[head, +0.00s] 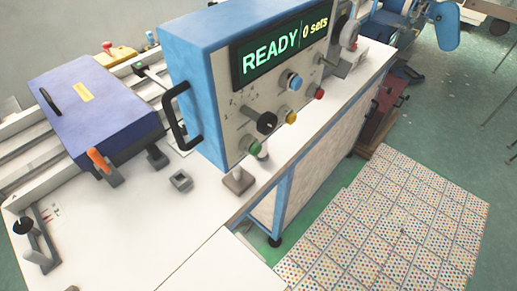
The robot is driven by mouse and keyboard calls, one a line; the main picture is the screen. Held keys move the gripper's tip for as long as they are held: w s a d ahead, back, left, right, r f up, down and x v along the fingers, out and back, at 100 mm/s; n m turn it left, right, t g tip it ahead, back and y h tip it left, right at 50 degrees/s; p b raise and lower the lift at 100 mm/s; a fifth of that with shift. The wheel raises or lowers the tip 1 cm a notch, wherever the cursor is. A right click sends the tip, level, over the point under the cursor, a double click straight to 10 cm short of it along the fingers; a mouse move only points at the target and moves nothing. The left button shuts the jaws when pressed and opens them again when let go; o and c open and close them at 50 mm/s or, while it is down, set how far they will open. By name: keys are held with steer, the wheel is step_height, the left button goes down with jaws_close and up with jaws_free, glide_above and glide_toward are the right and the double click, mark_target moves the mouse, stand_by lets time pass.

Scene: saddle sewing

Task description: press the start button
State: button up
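The control box (185,45) is blue with a grey front panel, standing on a white-topped machine table. Below the display are a green button (254,149) at the lower left, a yellow button (291,117), a red button (319,94) at the right and a blue knob or button (294,80) above. A black knob (267,123) sticks out just above and right of the green button. Labels on the panel are too small to read. My gripper is not in this view.
A black handle (178,118) juts from the box's left side. A small grey block on a post (238,180) stands just below the panel. A purple-blue cover (95,110) with an orange lever (98,160) lies left. Dotted mats (390,225) cover the floor at right.

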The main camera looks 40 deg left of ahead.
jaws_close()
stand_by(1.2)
